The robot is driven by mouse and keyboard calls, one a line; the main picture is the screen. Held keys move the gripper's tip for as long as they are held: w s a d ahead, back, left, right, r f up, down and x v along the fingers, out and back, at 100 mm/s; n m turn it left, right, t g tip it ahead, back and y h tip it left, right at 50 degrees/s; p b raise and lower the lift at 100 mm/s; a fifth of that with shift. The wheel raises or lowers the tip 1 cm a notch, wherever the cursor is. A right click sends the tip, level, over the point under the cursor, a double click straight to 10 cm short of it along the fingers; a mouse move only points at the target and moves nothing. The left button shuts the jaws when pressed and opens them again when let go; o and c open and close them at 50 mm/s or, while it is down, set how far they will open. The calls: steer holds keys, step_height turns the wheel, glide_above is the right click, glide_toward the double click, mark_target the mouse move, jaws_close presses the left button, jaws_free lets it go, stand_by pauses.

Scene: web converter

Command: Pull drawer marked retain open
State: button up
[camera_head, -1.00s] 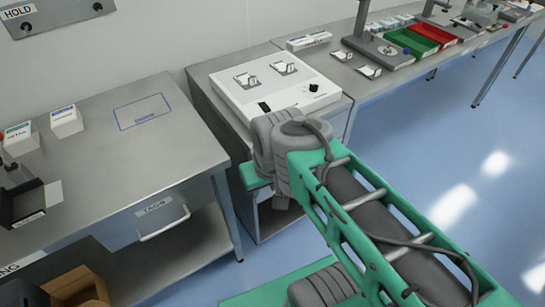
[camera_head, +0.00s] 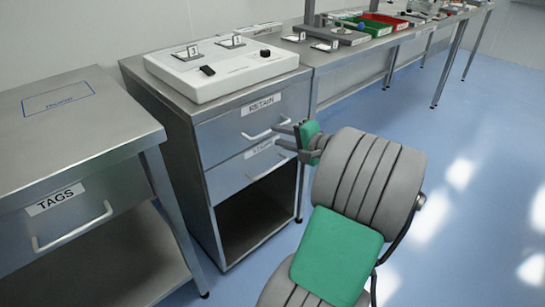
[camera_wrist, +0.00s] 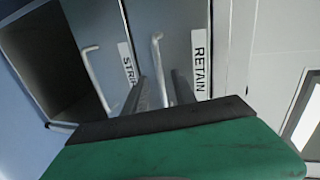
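The grey drawer marked RETAIN (camera_head: 235,124) is the upper drawer of the metal cabinet and looks shut, flush with its front. Its pale bar handle (camera_head: 262,135) sits below the label. My gripper (camera_head: 284,137) is at the right end of this handle, its fingers pointing at the drawer front. In the wrist view, the RETAIN handle (camera_wrist: 156,55) runs down between the two dark fingers (camera_wrist: 160,86), which stand apart on either side of it. The gripper looks open and I cannot tell whether either finger touches the handle. The green gripper body hides the handle's near end.
A second drawer marked STRIP (camera_wrist: 110,45) with its own handle lies directly below, above an open compartment (camera_head: 255,215). A white device (camera_head: 225,70) stands on the cabinet. A bench with a TAGS drawer (camera_head: 70,215) is at left. Blue floor is clear at right.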

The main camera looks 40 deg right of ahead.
steer(key=shift+m+t, duration=0.3)
steer(key=shift+m, duration=0.2)
steer(key=w, duration=0.2)
steer(key=w+d+f+b, duration=0.1)
steer(key=w, duration=0.1)
steer(key=w+f+b, duration=0.1)
steer(key=w, duration=0.1)
steer(key=shift+w+d, duration=0.1)
steer(key=shift+d, duration=0.3)
steer(key=shift+c, duration=0.5)
jaws_close()
